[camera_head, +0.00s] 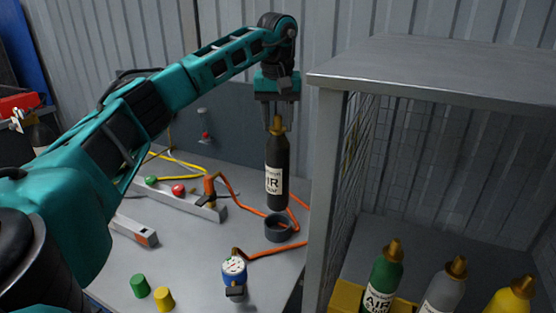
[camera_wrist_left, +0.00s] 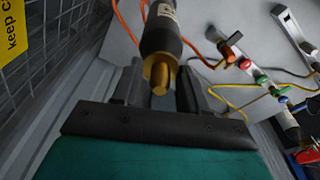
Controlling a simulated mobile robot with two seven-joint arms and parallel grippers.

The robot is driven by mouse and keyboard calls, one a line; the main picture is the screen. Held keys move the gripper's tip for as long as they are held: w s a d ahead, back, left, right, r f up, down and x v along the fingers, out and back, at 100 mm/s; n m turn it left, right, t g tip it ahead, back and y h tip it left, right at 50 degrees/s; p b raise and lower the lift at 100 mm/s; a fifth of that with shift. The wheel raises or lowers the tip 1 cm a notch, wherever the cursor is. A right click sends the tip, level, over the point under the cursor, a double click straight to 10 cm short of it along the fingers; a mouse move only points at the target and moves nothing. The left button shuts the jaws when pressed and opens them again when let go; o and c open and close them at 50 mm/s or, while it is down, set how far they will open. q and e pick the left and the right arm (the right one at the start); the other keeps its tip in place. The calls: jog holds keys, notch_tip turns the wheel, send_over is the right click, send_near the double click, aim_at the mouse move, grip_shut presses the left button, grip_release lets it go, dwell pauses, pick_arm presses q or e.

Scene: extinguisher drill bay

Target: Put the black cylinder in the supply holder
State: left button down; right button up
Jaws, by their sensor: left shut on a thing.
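The black cylinder (camera_head: 277,165) with a white AIR label and brass neck hangs upright from my left gripper (camera_head: 277,122). The gripper points down and is shut on the brass neck. The left wrist view shows the brass valve end (camera_wrist_left: 159,72) between the fingers (camera_wrist_left: 158,92). A dark, round, open ring (camera_head: 285,228), which looks like the supply holder, stands on the grey table. The cylinder's lower end appears just above or behind the ring; I cannot tell the exact gap. The ring does not show clearly in the left wrist view. My right gripper is not in view.
A mesh-sided cage (camera_head: 330,200) stands close right of the cylinder, with green (camera_head: 384,275), grey (camera_head: 446,285) and yellow (camera_head: 512,296) cylinders inside. An orange hose (camera_head: 270,252) runs around the ring.

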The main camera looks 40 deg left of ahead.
aim_at(278, 158)
pick_arm(q)
jog(key=shift+w+f, duration=0.1)
jog(key=shift+f, duration=4.8)
jog(key=c, duration=0.6)
grip_release()
jog(key=shift+f, duration=0.1)
jog(key=r, duration=0.4)
jog(key=s+r, duration=0.1)
jog(key=r, duration=0.3)
jog(key=d+r, duration=0.1)
jog(key=r, duration=0.3)
jog(key=shift+s+r, duration=0.15)
